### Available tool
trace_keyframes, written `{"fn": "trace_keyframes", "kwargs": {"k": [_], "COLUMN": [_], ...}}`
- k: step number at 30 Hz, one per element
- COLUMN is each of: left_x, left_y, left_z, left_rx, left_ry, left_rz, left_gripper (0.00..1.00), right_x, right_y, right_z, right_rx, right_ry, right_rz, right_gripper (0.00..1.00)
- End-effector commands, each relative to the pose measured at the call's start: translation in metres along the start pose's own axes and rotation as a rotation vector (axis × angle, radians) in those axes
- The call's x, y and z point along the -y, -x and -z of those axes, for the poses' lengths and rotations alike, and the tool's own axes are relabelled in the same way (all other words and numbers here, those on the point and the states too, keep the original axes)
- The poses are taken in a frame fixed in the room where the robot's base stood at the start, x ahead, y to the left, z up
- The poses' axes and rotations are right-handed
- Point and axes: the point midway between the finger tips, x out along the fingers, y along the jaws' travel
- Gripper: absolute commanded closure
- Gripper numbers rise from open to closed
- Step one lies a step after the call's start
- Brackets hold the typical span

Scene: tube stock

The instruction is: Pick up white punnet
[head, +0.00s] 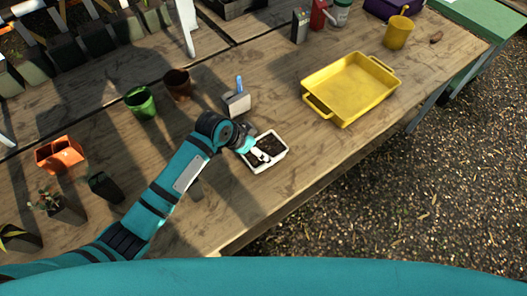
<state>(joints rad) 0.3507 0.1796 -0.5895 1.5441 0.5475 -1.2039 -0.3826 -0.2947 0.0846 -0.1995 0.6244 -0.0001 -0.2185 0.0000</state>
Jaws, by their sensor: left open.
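The white punnet (271,163) is a small white tray with dark contents, standing on the wooden table near its front edge. My left arm reaches in from the lower left, and my left gripper (262,155) is over the punnet. The gripper is open, with its light fingertips at the punnet. I cannot tell whether they touch it. The gripper hides part of the punnet's left side. My right gripper is not in view.
A yellow tray (345,88) stands to the right on the table (235,198). A metal box with a blue-handled tool (237,103) stands just behind the punnet. A green pot (140,102), a brown pot (178,85) and orange pots (59,154) stand to the left.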

Motion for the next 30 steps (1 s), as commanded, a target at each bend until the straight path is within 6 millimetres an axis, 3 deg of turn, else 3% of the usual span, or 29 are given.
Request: {"fn": "trace_keyframes", "kwargs": {"k": [9,19,30], "left_x": [0.001,0.001,0.001], "left_y": [-0.041,-0.048,-0.048], "left_z": [-0.005,-0.006,-0.006], "left_rx": [0.002,0.002,0.002], "left_ry": [0.003,0.001,0.001], "left_rz": [-0.001,0.001,0.001], "left_gripper": [0.00,0.00,0.47], "right_x": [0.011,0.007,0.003], "right_y": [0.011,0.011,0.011], "right_z": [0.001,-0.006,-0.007], "right_rx": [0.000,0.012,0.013], "right_ry": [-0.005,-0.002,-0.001], "right_rz": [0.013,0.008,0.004], "right_gripper": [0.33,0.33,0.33]}}
